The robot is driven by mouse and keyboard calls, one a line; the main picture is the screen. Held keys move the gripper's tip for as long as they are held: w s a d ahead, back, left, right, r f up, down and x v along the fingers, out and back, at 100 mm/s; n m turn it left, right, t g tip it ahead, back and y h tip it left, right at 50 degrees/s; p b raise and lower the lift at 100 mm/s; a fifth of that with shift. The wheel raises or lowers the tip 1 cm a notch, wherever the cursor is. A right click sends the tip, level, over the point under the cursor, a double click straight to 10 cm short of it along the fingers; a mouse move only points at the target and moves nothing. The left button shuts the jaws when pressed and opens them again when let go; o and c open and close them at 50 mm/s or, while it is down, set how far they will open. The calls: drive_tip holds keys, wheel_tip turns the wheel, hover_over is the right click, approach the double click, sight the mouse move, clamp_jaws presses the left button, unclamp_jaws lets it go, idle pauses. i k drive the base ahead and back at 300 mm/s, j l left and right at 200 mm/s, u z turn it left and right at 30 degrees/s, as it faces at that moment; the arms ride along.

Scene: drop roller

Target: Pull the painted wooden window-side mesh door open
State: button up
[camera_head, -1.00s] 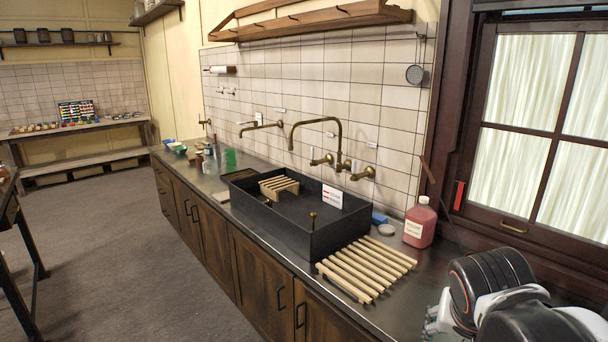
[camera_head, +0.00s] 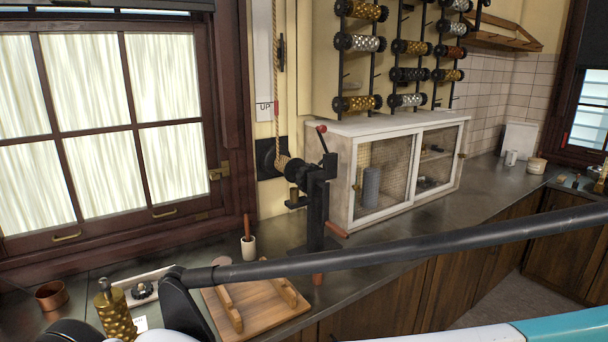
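A white-painted wooden cabinet (camera_head: 345,185) stands on the counter, right of the near window. It has two framed mesh doors. The left mesh door (camera_head: 385,216), on the side of the near window, looks shut; a grey ribbed cylinder (camera_head: 371,187) shows behind its mesh. The right mesh door (camera_head: 437,190) also looks shut, with a small dark pull at its right edge. A small pull seems to sit at the left door's left edge, too small to tell. My gripper's fingers do not show; only parts of my arm are in the foreground, apart from the doors.
A black crank machine (camera_head: 316,205) with red handles stands just left of the cabinet, close to the left door. The counter before the cabinet is largely clear.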

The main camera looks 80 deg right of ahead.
sight(355, 187)
drive_tip(key=z, duration=3.35)
drive_tip(key=i+l, duration=0.55)
drive_tip(key=i, duration=0.15)
